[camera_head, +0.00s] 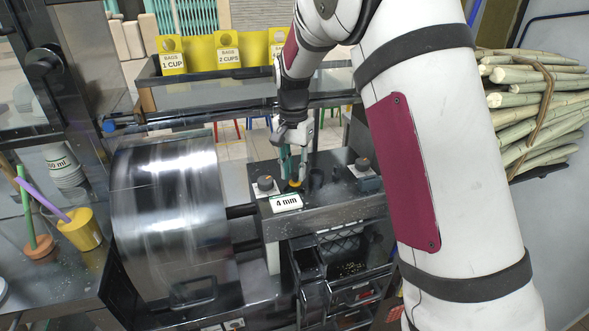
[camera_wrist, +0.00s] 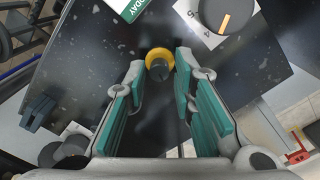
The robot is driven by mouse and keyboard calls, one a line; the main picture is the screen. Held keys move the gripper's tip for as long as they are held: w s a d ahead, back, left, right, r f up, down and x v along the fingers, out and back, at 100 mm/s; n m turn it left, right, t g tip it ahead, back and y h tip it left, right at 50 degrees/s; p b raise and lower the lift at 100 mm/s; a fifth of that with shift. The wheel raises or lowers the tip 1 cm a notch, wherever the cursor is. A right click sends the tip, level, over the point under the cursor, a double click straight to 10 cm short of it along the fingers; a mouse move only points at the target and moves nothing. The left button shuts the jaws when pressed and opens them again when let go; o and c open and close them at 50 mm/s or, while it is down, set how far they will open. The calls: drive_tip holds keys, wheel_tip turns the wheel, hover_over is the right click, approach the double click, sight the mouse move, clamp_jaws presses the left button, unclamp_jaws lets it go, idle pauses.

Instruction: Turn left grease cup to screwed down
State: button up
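A small round cup with a yellow collar and a dark centre, which looks like a grease cup (camera_wrist: 159,62), stands on the dark top of the press. It also shows in the head view (camera_head: 296,184), just below my fingertips. My gripper (camera_head: 291,160) points down over it. In the wrist view my gripper's (camera_wrist: 160,82) teal-padded fingers are apart, with the cup between and slightly beyond their tips. I see no clear contact. Whether the cup is screwed down cannot be told from these frames.
A dial (camera_wrist: 215,12) with an orange mark is near the fingers. A second dial (camera_head: 363,164) stands to the right, and a "4 mm" label (camera_head: 286,202) is in front. A shiny drum (camera_head: 170,220) is left. Cane bundles (camera_head: 535,105) lie right.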

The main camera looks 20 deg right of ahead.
sight(294, 174)
wheel_tip(294, 174, up, 12)
drive_tip(key=shift+w, duration=0.15)
drive_tip(key=shift+a, duration=0.1)
idle(0.4)
drive_tip(key=s+r+n+t, duration=0.2)
drive_tip(key=s+r+n, duration=0.1)
drive_tip(key=s, duration=0.9)
drive_tip(key=s+r+n+t, duration=0.2)
drive_tip(key=s+r+n, duration=0.15)
drive_tip(key=s, duration=0.95)
drive_tip(key=s+f+n+t, duration=0.1)
drive_tip(key=s+f, duration=0.3)
drive_tip(key=s, duration=0.4)
drive_tip(key=shift+s+d+f+n, duration=0.15)
drive_tip(key=shift+d+n, duration=0.05)
drive_tip(key=shift+n, duration=0.65)
